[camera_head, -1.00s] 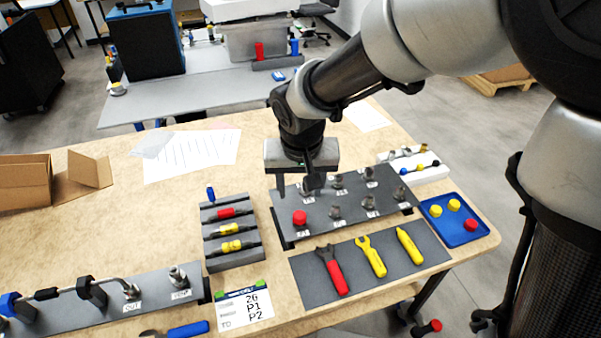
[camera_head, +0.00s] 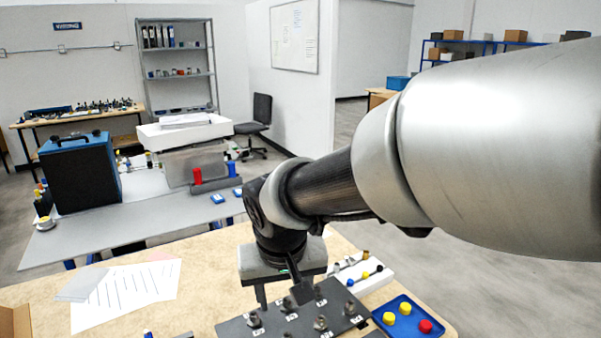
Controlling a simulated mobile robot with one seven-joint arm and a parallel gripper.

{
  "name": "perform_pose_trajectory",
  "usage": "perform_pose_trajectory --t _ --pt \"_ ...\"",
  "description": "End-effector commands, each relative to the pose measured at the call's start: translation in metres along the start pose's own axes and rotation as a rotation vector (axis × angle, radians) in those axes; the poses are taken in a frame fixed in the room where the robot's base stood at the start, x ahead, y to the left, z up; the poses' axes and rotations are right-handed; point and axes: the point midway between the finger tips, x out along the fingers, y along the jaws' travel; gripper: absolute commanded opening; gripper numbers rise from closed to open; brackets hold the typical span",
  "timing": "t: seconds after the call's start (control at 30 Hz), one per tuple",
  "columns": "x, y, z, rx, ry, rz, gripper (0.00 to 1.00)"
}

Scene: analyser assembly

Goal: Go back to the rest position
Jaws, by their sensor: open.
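My gripper (camera_head: 281,293) is over the back left part of the dark fitting plate (camera_head: 237,328) on the wooden table. Its two fingers point down and stand apart, with nothing seen between them. Metal fittings with small labels stand on the plate; the gripper hides part of it, and the picture's bottom edge cuts off its front. My arm reaches in from the right, and its large grey links cover much of the right side.
A blue tray (camera_head: 408,327) with yellow and red caps lies right of the plate. A white rack (camera_head: 372,284) with small fittings stands behind it. Papers (camera_head: 130,297) lie on the left. A grey bench (camera_head: 130,230) behind holds a black-and-blue case (camera_head: 80,172) and a bin.

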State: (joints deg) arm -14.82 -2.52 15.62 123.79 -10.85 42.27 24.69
Motion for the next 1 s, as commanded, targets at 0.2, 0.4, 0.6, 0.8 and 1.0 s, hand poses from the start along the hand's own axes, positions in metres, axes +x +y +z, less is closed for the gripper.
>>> perform_pose_trajectory --t 0.2,0.4,0.6,0.8,1.0 --pt "-0.102 0.103 0.039 0.119 0.080 0.060 0.49" --pt "-0.150 0.145 0.086 0.192 0.136 0.059 0.49" --pt "-0.164 0.155 0.109 0.217 0.163 0.047 0.49" --pt "-0.163 0.156 0.111 0.217 0.163 0.045 0.49" --pt "-0.163 0.156 0.110 0.217 0.164 0.045 0.49"
